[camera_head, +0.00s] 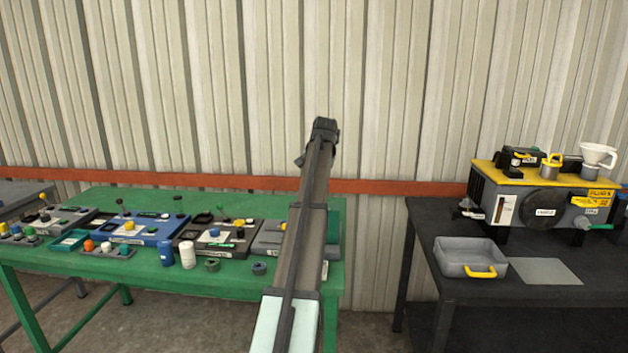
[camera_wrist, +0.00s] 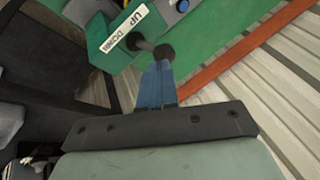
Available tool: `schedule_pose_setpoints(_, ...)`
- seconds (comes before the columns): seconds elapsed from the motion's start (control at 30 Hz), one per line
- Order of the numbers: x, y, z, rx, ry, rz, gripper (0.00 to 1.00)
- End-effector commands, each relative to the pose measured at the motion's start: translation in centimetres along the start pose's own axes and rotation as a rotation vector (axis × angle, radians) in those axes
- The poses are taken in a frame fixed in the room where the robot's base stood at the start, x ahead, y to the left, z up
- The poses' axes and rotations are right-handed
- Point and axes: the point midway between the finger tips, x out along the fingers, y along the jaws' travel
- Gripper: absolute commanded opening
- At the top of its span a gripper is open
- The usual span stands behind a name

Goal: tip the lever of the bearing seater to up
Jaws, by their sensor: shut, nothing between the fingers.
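In the wrist view, a green panel (camera_wrist: 100,42) carries a white label (camera_wrist: 127,27) reading UP and DOWN. Beside the label, a lever (camera_wrist: 146,46) with a dark round knob (camera_wrist: 164,52) sticks out, its base nearer the word DOWN. My gripper (camera_wrist: 158,66) has its blue fingers shut and empty, with the tips right at the knob. I cannot tell whether they touch it. In the head view my arm crosses the right end of the green table, partly covering a grey and green unit (camera_head: 333,232). The gripper is not clearly visible there.
The green table (camera_head: 155,272) holds several units with knobs and small levers, a blue one (camera_head: 150,232) among them, plus a white cup (camera_head: 187,254). At right, a dark table (camera_head: 440,225) bears a yellow-topped machine (camera_head: 545,205) and a grey tray (camera_head: 470,255). A corrugated wall stands behind.

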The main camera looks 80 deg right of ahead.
Motion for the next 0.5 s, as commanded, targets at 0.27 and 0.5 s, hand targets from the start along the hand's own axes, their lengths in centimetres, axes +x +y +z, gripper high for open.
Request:
schedule_pose_setpoints(0.27, -1.4, 1.1, 0.0, 0.002, 0.001, 0.001, 0.0)
schedule_pose_setpoints(0.5, -5.2, 2.4, 0.0, 0.0, 0.003, -0.001, 0.0)
